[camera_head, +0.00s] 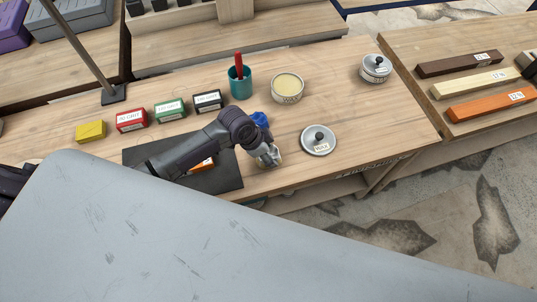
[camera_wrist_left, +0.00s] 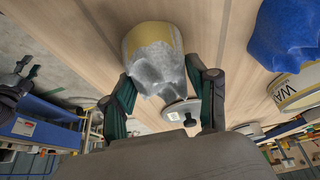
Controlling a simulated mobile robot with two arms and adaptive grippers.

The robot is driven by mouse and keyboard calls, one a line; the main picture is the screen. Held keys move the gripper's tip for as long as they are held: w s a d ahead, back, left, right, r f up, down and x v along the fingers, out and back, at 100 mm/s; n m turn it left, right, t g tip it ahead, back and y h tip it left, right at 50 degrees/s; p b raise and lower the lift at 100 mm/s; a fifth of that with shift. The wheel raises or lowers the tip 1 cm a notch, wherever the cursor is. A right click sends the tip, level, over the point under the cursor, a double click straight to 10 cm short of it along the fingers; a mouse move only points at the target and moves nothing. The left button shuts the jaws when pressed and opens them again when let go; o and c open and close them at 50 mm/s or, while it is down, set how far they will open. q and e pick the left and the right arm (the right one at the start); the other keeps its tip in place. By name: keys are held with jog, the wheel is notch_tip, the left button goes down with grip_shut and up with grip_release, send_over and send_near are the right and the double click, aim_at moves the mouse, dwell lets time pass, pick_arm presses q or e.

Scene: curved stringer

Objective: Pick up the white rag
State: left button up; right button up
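The white rag (camera_wrist_left: 155,68) is a crumpled greyish-white bundle in the left wrist view. It lies against a tan, rounded, can-like object (camera_wrist_left: 137,36), whose full shape I cannot make out. My left gripper (camera_wrist_left: 160,72) has its two fingers apart, one at each side of the rag. Whether they touch it is unclear. In the head view my left gripper (camera_head: 270,157) points down at the bench's front edge, beside a dark mat, and mostly hides the rag. My right gripper is not in view.
A blue rag (camera_head: 260,118) lies just behind my gripper. A grey lid (camera_head: 318,140) lies to its right. An open wax tin (camera_head: 287,88), a teal cup (camera_head: 240,82) and several small grit boxes (camera_head: 170,110) stand farther back. The bench's right front is clear.

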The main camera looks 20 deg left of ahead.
aim_at(273, 155)
pick_arm(q)
jog(key=c, duration=0.3)
jog(key=shift+r, duration=0.5)
jog(key=shift+c, duration=0.2)
jog(key=r, duration=0.2)
jog(key=d+r+b, duration=0.1)
jog(key=shift+s+d+r, duration=0.2)
jog(key=shift+r, duration=0.15)
jog(key=s+d+r+b, duration=0.2)
jog(key=d+r, duration=0.4)
jog(key=d, duration=0.3)
jog(key=shift+s+d+r, duration=0.15)
jog(key=shift+s+d, duration=0.2)
jog(key=shift+s, duration=0.35)
jog(key=o, duration=0.5)
jog(key=c, duration=0.3)
